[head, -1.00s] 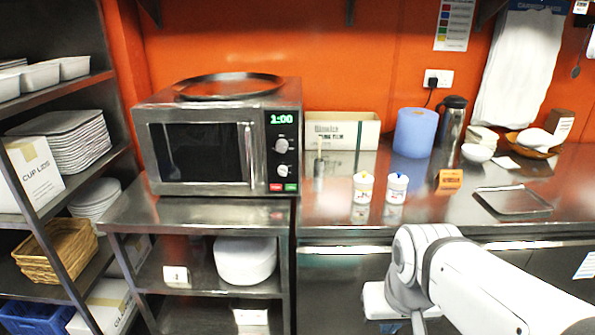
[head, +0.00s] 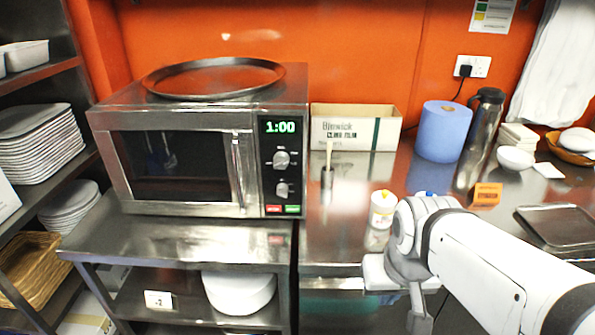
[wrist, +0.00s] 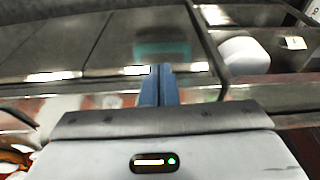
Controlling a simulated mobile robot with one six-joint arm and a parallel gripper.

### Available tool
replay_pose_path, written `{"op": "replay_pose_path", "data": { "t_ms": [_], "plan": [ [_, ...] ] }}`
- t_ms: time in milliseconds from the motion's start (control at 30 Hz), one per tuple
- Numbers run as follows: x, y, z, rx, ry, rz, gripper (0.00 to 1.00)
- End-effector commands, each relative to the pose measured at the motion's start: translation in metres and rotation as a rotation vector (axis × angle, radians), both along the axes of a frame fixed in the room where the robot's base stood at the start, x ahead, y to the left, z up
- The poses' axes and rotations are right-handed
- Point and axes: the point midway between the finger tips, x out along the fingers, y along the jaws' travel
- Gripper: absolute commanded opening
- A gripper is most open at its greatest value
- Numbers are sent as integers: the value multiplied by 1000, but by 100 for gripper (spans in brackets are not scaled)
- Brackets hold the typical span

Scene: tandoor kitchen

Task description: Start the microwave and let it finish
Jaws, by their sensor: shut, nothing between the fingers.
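The microwave (head: 180,165) is a steel box with a dark window, standing on a steel shelf unit. Its door is shut. Its green display (head: 281,127) reads 1:00. Below are two knobs, then a red button (head: 274,210) and a green button (head: 292,210). My gripper shows in the wrist view (wrist: 158,72), its blue fingers shut and empty. In the head view my arm is at the lower right and the gripper itself is not clearly seen. The microwave is not recognisable in the wrist view.
A rack of plates (head: 38,150) stands at left.

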Motion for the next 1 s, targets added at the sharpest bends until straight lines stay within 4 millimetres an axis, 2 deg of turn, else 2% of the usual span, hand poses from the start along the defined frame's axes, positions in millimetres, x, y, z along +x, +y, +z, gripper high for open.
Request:
{"op": "replay_pose_path", "data": {
  "t_ms": [167,267,367,467,567,700,800,900,1000],
  "plan": [
    [1,0,0,-2,-1,3,0],
    [10,-2,-4,-22,-23,38,0],
    [35,-1,-12,-76,-84,149,0],
    [73,-2,-25,-163,-182,320,0],
    [115,6,-38,-261,-301,542,0],
    [164,34,-55,-379,-484,870,0],
    [187,63,-67,-445,-624,1092,0],
    [200,94,-77,-490,-767,1287,0],
    [203,121,-84,-517,-896,1430,0]
  ]
}}
